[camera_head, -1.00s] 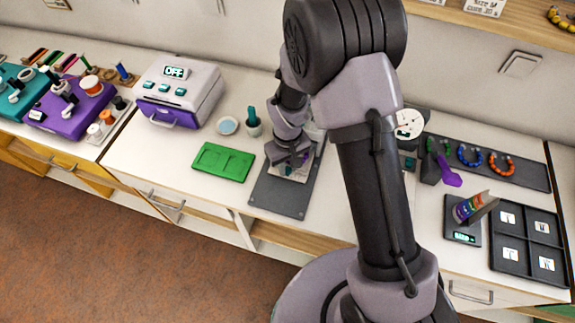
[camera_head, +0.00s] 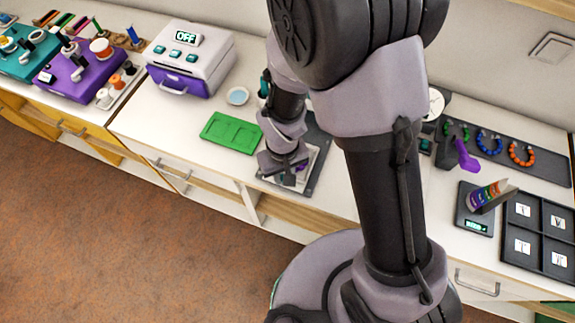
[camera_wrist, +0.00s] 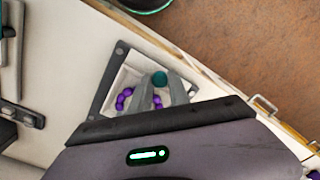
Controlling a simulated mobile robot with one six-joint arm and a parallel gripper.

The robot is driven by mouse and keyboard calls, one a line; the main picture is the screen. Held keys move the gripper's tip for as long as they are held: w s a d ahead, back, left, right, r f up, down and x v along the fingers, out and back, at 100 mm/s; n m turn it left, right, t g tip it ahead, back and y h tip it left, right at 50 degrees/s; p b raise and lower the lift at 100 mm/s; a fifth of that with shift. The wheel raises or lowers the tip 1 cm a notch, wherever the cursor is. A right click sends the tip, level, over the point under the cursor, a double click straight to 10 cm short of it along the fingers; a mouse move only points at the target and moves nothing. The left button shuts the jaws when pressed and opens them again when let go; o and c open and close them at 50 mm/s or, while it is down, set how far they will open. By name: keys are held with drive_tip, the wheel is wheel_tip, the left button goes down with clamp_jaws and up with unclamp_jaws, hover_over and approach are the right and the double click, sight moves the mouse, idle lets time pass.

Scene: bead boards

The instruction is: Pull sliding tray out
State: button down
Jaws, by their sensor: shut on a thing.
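The sliding tray (camera_wrist: 131,76) is a pale square tray with purple beads (camera_wrist: 125,98) in it and a round teal knob (camera_wrist: 159,78). It lies on a dark grey base plate (camera_wrist: 105,85). My gripper (camera_wrist: 160,88) is shut on the teal knob, with its fingers on either side of it. In the head view my gripper (camera_head: 284,174) is low over the tray near the counter's front edge. The base plate (camera_head: 318,148) runs back behind it toward the wall. My wrist and fingers hide much of the tray.
A green board (camera_head: 232,133) lies left of the tray. Behind it are a small pale dish (camera_head: 237,96) and a white and purple machine (camera_head: 188,62) reading OFF. To the right are a scale (camera_head: 474,213) and a dark compartment tray (camera_head: 540,233). The counter's front edge is close.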

drive_tip(key=shift+s, duration=0.1)
drive_tip(key=c, duration=1.5)
unclamp_jaws()
drive_tip(key=shift+o, duration=1.3)
drive_tip(key=shift+s+a, duration=0.15)
wheel_tip(320, 180, up, 17)
drive_tip(key=p, duration=0.6)
drive_tip(key=shift+r, duration=0.2)
